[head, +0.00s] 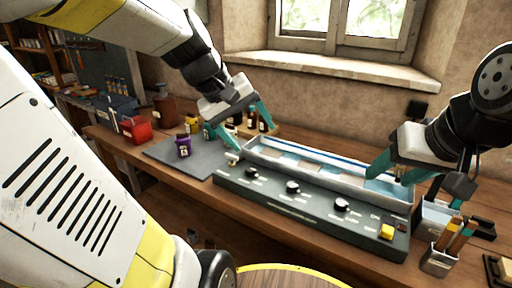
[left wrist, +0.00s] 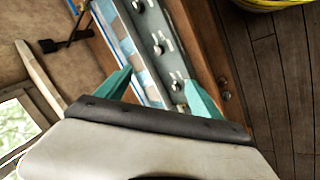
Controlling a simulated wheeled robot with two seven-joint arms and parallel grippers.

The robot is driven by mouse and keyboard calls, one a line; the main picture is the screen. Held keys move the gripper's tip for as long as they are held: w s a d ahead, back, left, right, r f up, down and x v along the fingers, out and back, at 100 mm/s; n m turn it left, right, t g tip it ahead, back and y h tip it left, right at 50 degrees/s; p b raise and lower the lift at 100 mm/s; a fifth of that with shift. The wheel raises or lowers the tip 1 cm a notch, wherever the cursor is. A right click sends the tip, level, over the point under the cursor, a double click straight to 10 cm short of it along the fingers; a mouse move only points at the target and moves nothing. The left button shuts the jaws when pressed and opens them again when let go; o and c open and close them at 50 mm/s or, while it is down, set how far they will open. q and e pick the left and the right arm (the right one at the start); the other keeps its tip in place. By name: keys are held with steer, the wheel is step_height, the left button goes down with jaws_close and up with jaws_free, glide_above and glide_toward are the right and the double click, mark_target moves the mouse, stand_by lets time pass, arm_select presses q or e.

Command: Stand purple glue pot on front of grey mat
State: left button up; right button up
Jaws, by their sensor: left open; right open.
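The purple glue pot (head: 183,149) stands upright on the grey mat (head: 162,154), around its middle in the head view. It has a pale label on its side. My left gripper (head: 243,127) is open and empty, to the right of the pot and apart from it, above the left end of the long machine. In the left wrist view its open fingers (left wrist: 155,92) have the machine's panel below and nothing between them; the pot and mat do not show there. My right gripper (head: 418,178) is open above the machine's right end.
The long machine (head: 292,206) with black knobs and a yellow button fills the bench's middle. A yellow pot (head: 193,124) and brown bottles (head: 251,119) stand behind the mat. A red container (head: 137,130) stands left. A tool cup (head: 438,262) stands at the right front.

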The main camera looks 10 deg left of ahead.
arm_select(q)
steer(key=s+d+m+t+y, duration=0.1)
steer(key=s+m+y, duration=0.1)
steer(key=s+m, duration=0.4)
steer(key=shift+s+f+m, duration=0.3)
steer(key=shift+s+f, duration=0.15)
steer(key=shift+s, duration=0.65)
